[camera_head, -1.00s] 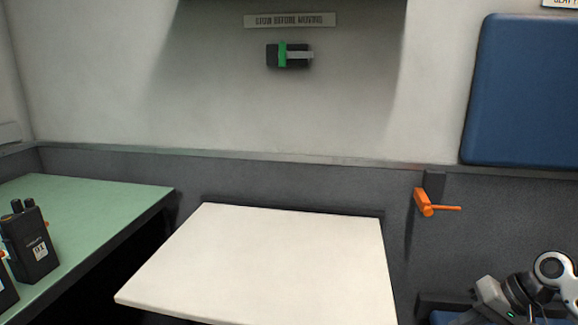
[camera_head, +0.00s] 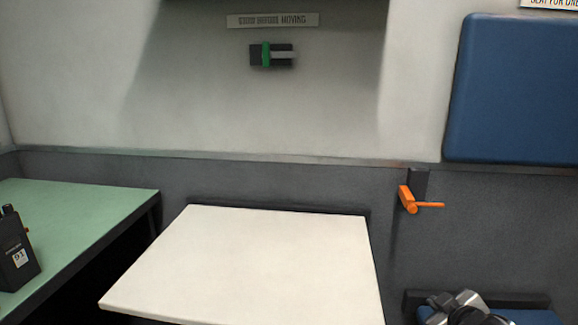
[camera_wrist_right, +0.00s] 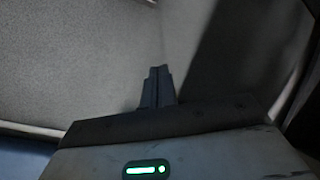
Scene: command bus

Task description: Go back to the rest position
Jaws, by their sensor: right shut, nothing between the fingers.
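My right arm (camera_head: 465,308) shows at the bottom right edge of the head view, low in front of a blue seat. In the right wrist view my right gripper (camera_wrist_right: 158,72) has its two dark fingers together, with nothing between them. Behind the fingers are only a grey panel and a dark shadowed strip. My left gripper is in neither view.
A bare white table (camera_head: 245,265) stands in the middle. A green counter (camera_head: 75,215) at left holds a black radio (camera_head: 18,258). An orange latch handle (camera_head: 410,203) and a blue cushion (camera_head: 520,90) are on the wall at right. A blue seat (camera_head: 510,315) is below.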

